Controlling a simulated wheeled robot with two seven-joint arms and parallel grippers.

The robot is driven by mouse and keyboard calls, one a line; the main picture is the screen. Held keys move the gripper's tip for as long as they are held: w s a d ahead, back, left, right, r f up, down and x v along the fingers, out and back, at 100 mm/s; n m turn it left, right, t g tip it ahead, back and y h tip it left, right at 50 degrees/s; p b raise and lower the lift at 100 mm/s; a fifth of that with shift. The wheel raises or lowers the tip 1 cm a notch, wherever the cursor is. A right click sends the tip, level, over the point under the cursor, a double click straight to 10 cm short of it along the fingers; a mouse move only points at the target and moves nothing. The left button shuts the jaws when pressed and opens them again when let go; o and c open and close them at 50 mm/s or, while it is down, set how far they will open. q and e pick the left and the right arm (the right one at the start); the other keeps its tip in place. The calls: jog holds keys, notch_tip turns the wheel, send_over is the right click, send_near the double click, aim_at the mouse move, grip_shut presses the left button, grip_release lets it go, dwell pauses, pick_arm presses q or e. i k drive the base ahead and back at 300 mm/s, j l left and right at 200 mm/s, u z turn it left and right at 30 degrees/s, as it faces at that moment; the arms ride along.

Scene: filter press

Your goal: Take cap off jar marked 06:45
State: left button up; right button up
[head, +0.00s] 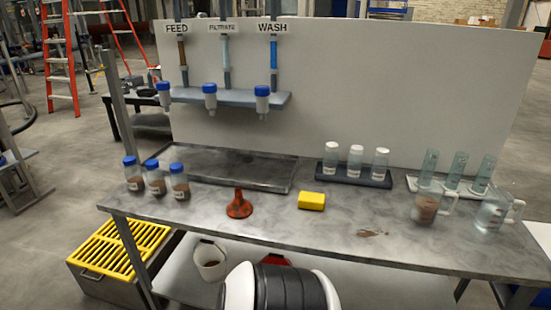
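Three jars with blue caps and brown contents stand upright at the left of the metal bench: a left jar (134,177), a middle jar (155,181) and a right jar (179,184). Three clear jars with white caps stand in a dark rack at the back right: a left one (330,160), a middle one (355,162) and a right one (380,165). All of these caps are on. The jars carry small labels that I cannot read, so I cannot tell which is marked 06:45. Neither of my grippers is in view.
A shallow metal tray (225,152) is behind. Clear cylinders (457,168) and two jugs, one brownish (425,208) and one clear (490,215), stand right.

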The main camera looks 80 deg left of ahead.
aim_at(157, 183)
jog(key=k+u, duration=0.15)
jog(key=u, duration=0.35)
jog(key=k+j+u, duration=0.15)
jog(key=u, duration=0.3)
jog(key=k+j+u, duration=0.1)
jog(key=j+u, duration=0.15)
jog(key=u, duration=0.25)
jog(key=k+j+u, duration=0.1)
jog(key=u, duration=0.4)
jog(key=k+j+u, duration=0.2)
jog(key=j, duration=0.8)
jog(key=j+u, duration=0.25)
jog(key=j, duration=0.7)
